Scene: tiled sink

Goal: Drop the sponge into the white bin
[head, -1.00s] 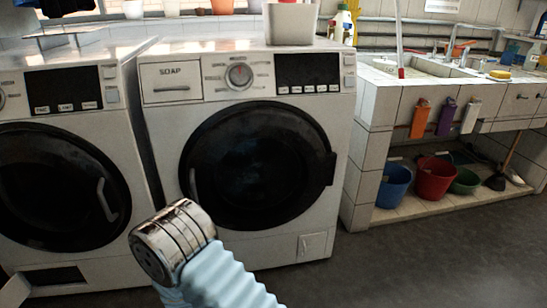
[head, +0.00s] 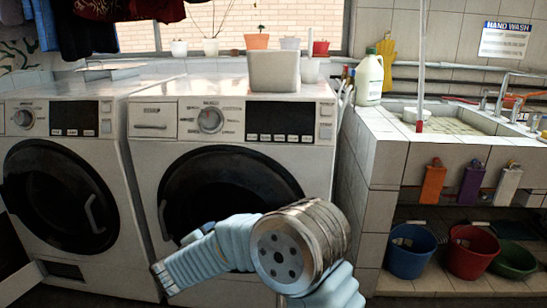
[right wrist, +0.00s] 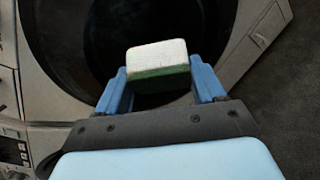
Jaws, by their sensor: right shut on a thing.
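The sponge (right wrist: 158,58), white on top and green below, is between the two blue fingers of my right gripper (right wrist: 160,85) in the right wrist view. The gripper is shut on it and holds it in front of a dark washer door. In the head view my right arm crosses in front of the right washer, and I cannot make out the sponge there. The white bin (head: 273,73), a plain off-white box, stands on top of the right washer, above and behind my arm. Its inside is not visible. My left gripper is not in view.
Two white washers, left (head: 65,185) and right (head: 230,150), stand side by side. Potted plants (head: 257,38) line the sill behind the bin. A tiled sink (head: 450,125) with a white jug (head: 369,78) is at the right. Coloured buckets (head: 472,252) sit beneath it.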

